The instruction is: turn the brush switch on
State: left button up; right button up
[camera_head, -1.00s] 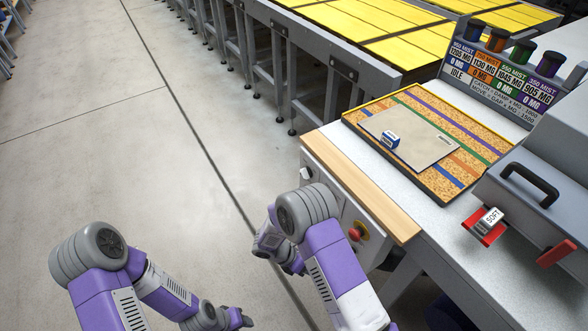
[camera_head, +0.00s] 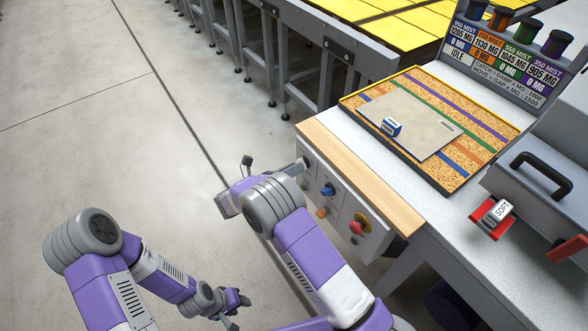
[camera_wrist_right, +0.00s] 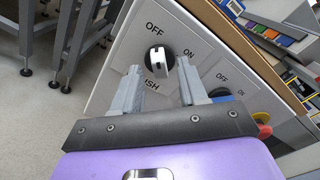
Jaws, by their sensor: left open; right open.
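The brush switch (camera_wrist_right: 160,59) is a round black knob with a white mark, on a pale panel (camera_wrist_right: 120,50) in the right wrist view. OFF is printed above it and ON to its right. The label below is partly hidden, with "SH" readable. I cannot tell which word the knob points to. My right gripper (camera_wrist_right: 158,67) is open, its fingertips apart on either side of the knob in this view. In the head view my right gripper (camera_head: 273,166) is at the panel's left end and hides the knob. My left gripper (camera_head: 238,309) is open, low and away from the panel.
A blue switch (camera_head: 327,190), an orange button (camera_head: 321,212) and a red stop button (camera_head: 356,227) are further along the panel. A wooden edge (camera_head: 360,178) overhangs it. The bench holds a striped cork board (camera_head: 480,125). Floor on the left is clear.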

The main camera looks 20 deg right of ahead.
jog(key=shift+w+d, duration=0.15)
jog(key=shift+d, duration=0.3)
jog(key=shift+c, duration=0.4)
grip_shut()
jog(key=shift+m, duration=0.3)
jog(key=m+b, duration=0.3)
jog(key=m, duration=1.4)
jog(key=shift+b, duration=0.3)
jog(key=shift+m, duration=0.3)
